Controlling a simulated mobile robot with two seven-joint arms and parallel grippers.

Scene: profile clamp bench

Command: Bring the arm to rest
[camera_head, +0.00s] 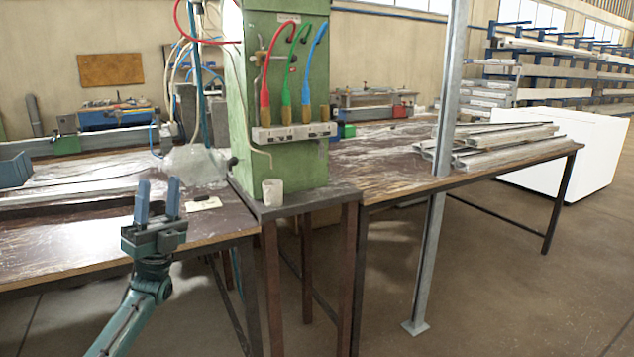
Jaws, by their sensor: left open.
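My left gripper (158,200) is raised in front of the left bench, at the lower left of the head view. Its two blue-grey fingers point up and stand apart, with nothing between them. Its teal arm comes in from the bottom left. The gripper appears clear of the bench and holds nothing. My right gripper does not show.
A wooden workbench (60,247) lies behind the gripper. A green cabinet (285,165) with coloured hoses stands on a small table with a whitish cup (272,192). A metal post (433,225) and stacked profiles (500,143) are right. Floor at lower right is clear.

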